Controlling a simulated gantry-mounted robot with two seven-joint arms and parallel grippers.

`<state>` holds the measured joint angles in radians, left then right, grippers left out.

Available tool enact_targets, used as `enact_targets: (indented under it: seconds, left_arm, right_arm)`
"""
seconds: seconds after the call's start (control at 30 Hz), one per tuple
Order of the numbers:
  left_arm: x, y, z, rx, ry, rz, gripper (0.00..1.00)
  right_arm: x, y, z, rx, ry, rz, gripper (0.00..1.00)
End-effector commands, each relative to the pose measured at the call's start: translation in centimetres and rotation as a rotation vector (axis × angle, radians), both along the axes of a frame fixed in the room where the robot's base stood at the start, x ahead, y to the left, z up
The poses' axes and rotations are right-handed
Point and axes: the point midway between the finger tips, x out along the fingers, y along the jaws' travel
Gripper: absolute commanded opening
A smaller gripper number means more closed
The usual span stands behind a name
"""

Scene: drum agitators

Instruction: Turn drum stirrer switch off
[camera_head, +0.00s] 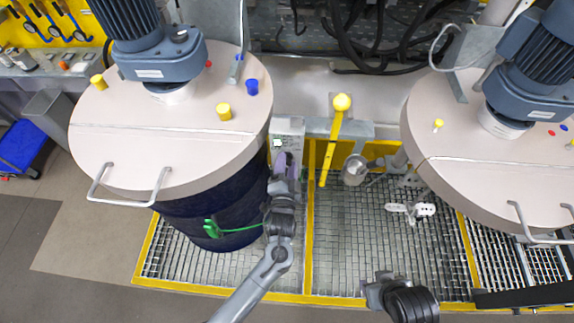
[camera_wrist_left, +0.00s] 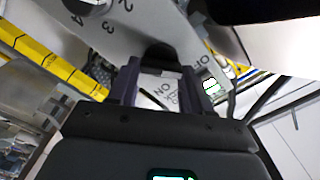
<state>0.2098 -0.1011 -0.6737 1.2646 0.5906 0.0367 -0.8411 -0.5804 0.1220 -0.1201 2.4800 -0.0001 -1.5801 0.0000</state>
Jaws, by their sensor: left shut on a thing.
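The grey switch panel (camera_head: 289,128) stands between the two drums, with a small green light on it. My left gripper (camera_head: 284,166) reaches up to the panel's front from below. In the left wrist view the panel face (camera_wrist_left: 115,32) carries numbers and ON/OFF lettering. There my left gripper (camera_wrist_left: 158,72) has its two fingers on either side of a dark switch knob (camera_wrist_left: 158,53) and is shut on it. The fingers partly hide the knob, so its exact setting is unclear. My right gripper (camera_head: 374,289) hangs over the grating at the lower right, away from the panel.
A left drum (camera_head: 150,150) and a right drum (camera_head: 480,170), each with a blue motor on its pale lid, flank the panel. A yellow lever (camera_head: 333,145) stands just right of my left gripper. Grating (camera_head: 355,245) with yellow edging lies below.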

Motion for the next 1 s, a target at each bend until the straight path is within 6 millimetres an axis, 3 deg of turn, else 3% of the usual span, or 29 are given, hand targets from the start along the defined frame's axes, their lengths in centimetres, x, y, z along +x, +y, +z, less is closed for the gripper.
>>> enact_targets:
  seconds: [0.67, 0.7, 0.87, 1.0]
  left_arm:
    - [0.0, -0.01, 0.01, -0.074, 0.007, -0.001, 0.18]
    - [0.0, -0.01, 0.01, -0.074, 0.007, -0.001, 0.5]
    - [0.0, 0.0, 0.01, -0.073, 0.007, -0.001, 0.74]
    - [0.0, 0.0, 0.02, -0.072, 0.007, -0.001, 0.74]
  right_arm:
    - [0.01, 0.03, -0.01, 0.001, 0.0, -0.001, 0.43]
    - [0.0, 0.05, -0.01, 0.003, -0.001, -0.001, 0.43]
    - [0.02, 0.13, 0.01, 0.005, 0.0, -0.004, 0.43]
    - [0.02, 0.16, 0.01, 0.007, 0.0, -0.004, 0.43]
